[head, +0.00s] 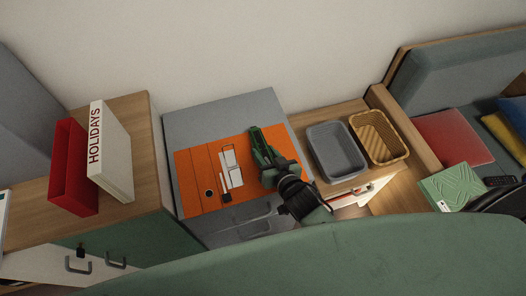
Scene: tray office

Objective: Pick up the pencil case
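A long dark green object (258,142), which looks like the pencil case, lies over the right edge of the orange folder (204,190). My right gripper (269,168), also dark green with a black wrist, is right at its near end. The two overlap in the head view, and I cannot tell whether the fingers touch it or close on it. My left gripper is not in view.
The orange folder, with a white label and a small white-and-black item, lies on a grey cabinet (200,117). A grey basket (337,152) and a tan basket (378,138) stand to the right. A red box (72,165) and white HOLIDAYS binder (112,155) stand left.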

